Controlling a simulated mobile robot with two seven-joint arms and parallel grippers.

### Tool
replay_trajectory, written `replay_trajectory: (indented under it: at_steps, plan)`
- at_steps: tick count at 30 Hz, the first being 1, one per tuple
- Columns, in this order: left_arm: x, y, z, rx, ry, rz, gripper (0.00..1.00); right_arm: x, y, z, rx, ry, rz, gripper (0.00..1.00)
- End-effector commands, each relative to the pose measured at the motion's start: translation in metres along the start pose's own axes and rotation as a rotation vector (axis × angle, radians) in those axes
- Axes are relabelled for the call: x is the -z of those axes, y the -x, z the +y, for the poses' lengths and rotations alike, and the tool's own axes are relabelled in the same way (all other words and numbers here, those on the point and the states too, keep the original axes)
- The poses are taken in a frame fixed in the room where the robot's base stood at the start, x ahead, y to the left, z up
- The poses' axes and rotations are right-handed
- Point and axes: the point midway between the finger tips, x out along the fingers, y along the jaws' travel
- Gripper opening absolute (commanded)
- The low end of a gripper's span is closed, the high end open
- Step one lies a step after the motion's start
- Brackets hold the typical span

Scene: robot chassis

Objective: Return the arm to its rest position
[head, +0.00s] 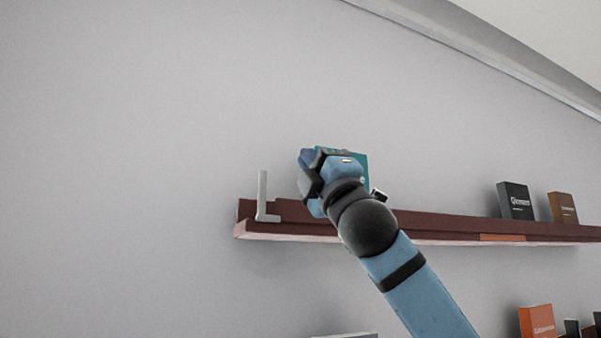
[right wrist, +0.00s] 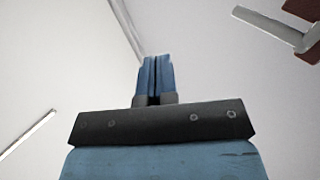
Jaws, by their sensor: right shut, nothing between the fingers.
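My right arm reaches up from the bottom right in the head view, with its blue and black wrist in front of the wall shelf (head: 440,225). My right gripper (head: 308,160) is at the shelf's left part, largely hidden by the wrist. In the right wrist view the gripper (right wrist: 156,75) shows its two blue fingers together, shut, with nothing between them. A teal box (head: 361,163) shows partly behind the wrist; whether it touches the gripper I cannot tell. My left gripper is not in view.
A pale L-shaped bookend (head: 263,198) stands at the shelf's left end, close to the wrist. A black box (head: 515,201) and a brown box (head: 563,208) stand farther right. An orange box (head: 537,321) is lower right. The wall at left is clear.

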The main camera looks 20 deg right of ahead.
Motion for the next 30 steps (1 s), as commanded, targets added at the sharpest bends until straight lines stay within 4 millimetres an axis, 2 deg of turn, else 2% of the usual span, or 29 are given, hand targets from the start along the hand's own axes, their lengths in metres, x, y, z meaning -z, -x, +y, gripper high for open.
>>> replay_trajectory:
  at_steps: [17, 20, 23, 26, 30]
  plan:
    - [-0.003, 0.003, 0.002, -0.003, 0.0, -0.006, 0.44, 0.0, 0.001, 0.001, 0.001, 0.0, 0.001, 0.0]
    - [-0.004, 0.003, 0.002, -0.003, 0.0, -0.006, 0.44, 0.001, 0.003, -0.008, 0.013, -0.011, 0.002, 0.0]
    - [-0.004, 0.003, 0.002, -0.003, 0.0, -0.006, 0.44, 0.005, 0.012, -0.042, 0.058, -0.059, 0.007, 0.0]
    - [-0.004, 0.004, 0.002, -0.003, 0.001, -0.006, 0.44, 0.013, 0.033, -0.101, 0.138, -0.148, 0.011, 0.0]
    - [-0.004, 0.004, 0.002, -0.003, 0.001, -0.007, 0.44, 0.028, 0.082, -0.197, 0.275, -0.309, 0.0, 0.0]
